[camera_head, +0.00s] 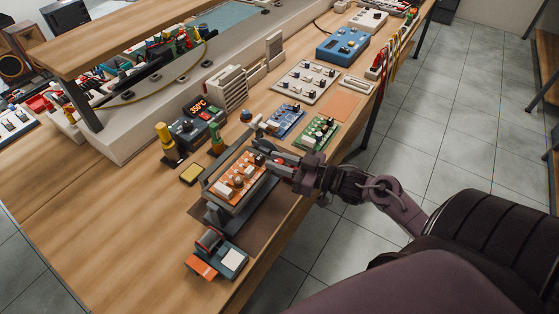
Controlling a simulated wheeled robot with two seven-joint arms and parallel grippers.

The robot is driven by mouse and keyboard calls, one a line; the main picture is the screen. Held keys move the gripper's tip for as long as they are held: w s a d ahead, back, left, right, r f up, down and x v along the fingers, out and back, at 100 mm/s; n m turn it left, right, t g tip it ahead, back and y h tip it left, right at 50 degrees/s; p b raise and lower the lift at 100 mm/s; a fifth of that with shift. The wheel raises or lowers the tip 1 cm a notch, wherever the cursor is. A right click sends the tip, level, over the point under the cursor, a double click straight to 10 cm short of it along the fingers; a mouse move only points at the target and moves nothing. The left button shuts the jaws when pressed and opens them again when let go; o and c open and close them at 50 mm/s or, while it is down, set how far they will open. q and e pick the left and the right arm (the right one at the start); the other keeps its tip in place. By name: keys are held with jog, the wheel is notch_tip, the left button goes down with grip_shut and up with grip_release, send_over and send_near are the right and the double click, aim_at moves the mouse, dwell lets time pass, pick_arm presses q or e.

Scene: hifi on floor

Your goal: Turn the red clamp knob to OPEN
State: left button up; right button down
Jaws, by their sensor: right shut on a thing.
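An orange circuit board (240,179) sits in a dark clamp frame (216,211) near the front edge of the workbench. My right gripper (276,163) reaches in from the right to the frame's right end. Its fingers are shut on the red clamp knob, with only a small bit of red (281,160) showing between them. The knob's markings and its turn angle are too small and hidden to read. My left gripper is not in view.
A soldering station (194,128) with a red display stands behind the frame. Blue (287,119) and green (319,133) boards lie just beyond my gripper. A small blue-grey device (233,259) stands in front. The wooden bench (130,220) is clear at the left.

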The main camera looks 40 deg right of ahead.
jog(key=shift+w+f+n+g+y+b, duration=0.15)
jog(key=shift+n+g+y+b, duration=0.4)
jog(key=shift+n+g+y, duration=0.55)
jog(key=n+g+y+b, duration=0.2)
jog(key=g+b, duration=0.1)
jog(key=n+g+y+b, duration=0.2)
jog(key=g+b, duration=0.1)
jog(key=b, duration=0.1)
jog(key=shift+f+n+y, duration=0.15)
jog(key=shift+n+y, duration=0.25)
jog(key=shift+r+n+g+y+b, duration=0.3)
jog(key=shift+n+g+b, duration=0.3)
jog(key=shift+b, duration=0.6)
jog(key=c, duration=1.3)
grip_release()
